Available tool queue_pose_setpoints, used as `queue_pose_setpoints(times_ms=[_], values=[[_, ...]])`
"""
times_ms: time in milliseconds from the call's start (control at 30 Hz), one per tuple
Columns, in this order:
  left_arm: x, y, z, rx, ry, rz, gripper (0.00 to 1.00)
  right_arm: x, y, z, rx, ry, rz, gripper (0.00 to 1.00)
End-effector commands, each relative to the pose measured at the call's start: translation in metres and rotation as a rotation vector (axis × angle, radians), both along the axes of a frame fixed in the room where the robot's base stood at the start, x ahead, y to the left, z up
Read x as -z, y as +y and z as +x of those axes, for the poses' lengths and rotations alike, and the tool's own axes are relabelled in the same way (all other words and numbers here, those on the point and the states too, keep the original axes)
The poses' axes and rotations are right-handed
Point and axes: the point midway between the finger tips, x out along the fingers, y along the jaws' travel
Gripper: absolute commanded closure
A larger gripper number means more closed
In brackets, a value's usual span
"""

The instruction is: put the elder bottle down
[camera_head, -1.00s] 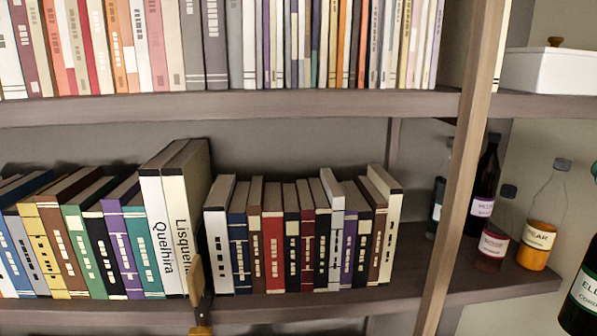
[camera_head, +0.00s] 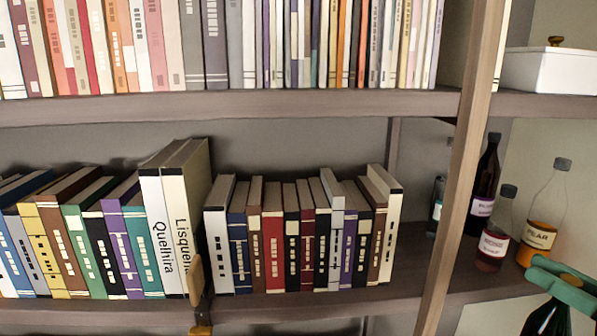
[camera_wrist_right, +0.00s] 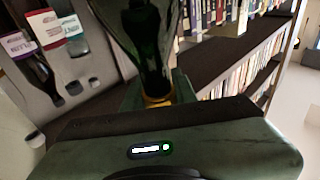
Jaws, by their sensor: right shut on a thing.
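The elder bottle (camera_head: 546,319) is dark green glass at the bottom right of the head view. Only its upper part shows there; its label and base are out of view. My green right gripper (camera_head: 562,287) is shut around its neck, in front of the shelf's right end. In the right wrist view the dark bottle (camera_wrist_right: 150,45) stretches away from the jaws (camera_wrist_right: 158,94), with a gold band at its neck. I cannot see its base touching anything. My left gripper is not in view.
Several bottles stand on the shelf's right end: pear (camera_head: 541,225), a red one (camera_head: 493,240), a dark one (camera_head: 485,185) and a small one (camera_head: 437,205). A wooden upright (camera_head: 458,170) separates them from a row of books (camera_head: 300,240). A white box (camera_head: 548,70) sits above.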

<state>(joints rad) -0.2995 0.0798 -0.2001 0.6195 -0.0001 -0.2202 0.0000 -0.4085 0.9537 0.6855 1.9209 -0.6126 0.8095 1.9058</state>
Motion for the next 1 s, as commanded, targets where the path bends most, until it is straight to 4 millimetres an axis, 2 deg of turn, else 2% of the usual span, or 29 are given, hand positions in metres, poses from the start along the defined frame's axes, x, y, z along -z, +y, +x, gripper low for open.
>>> queue_pose_setpoints(times_ms=[33, 200, 400, 500, 700, 1000], values=[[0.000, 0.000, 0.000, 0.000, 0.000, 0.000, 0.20, 0.020, 0.008, -0.002, 0.018, 0.007, 0.007, 1.00], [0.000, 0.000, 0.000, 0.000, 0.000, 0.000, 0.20, 0.085, 0.040, -0.013, 0.119, 0.008, 0.010, 1.00], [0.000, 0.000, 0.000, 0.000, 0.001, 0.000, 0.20, 0.146, 0.086, -0.034, 0.275, 0.007, 0.017, 1.00], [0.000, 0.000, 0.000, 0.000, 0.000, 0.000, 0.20, 0.165, 0.106, -0.044, 0.349, 0.005, 0.017, 1.00], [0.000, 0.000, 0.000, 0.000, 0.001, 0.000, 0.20, 0.190, 0.141, -0.062, 0.485, 0.005, 0.016, 1.00], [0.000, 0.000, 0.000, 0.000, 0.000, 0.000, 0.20, 0.205, 0.183, -0.084, 0.671, 0.004, 0.013, 1.00]])
